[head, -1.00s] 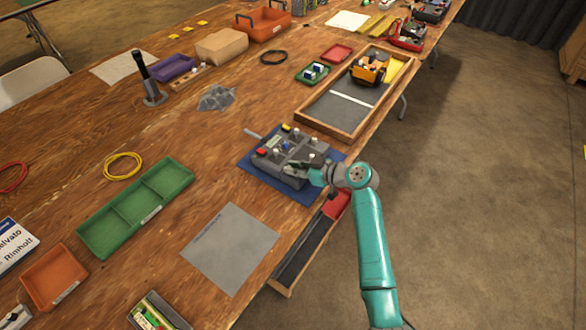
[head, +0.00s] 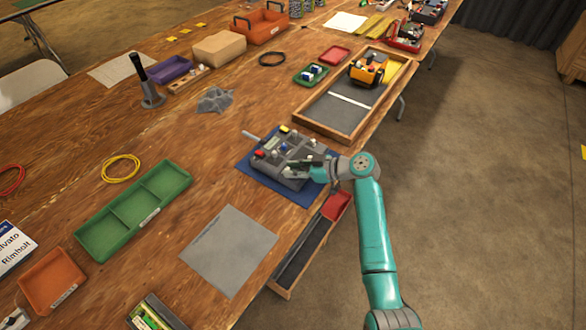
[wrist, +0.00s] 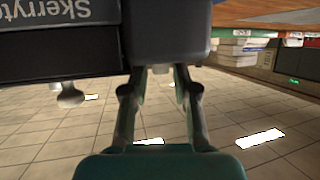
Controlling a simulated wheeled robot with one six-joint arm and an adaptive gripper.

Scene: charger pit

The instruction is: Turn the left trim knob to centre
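The grey control unit (head: 272,166) lies on a blue mat (head: 311,195) at the table's right edge. It carries a red cap (head: 259,154), a yellow cap (head: 284,129), a blue-topped control and pale knobs. I cannot tell which is the left trim knob, or its angle. My gripper (head: 302,164) is at the unit's right side, low over its top. In the wrist view, my gripper's two fingers (wrist: 159,78) stand apart, their tips against or behind a dark block. A small pale thing shows between them; contact is unclear. A round-ended grey knob (wrist: 70,96) shows left of them.
A wooden-framed tray (head: 349,100) with a yellow toy vehicle (head: 367,70) is behind the unit. A narrow tray with a red box (head: 336,206) is at the front edge. A grey sheet (head: 228,250) and green tray (head: 134,212) lie left. Bare table lies left of the unit.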

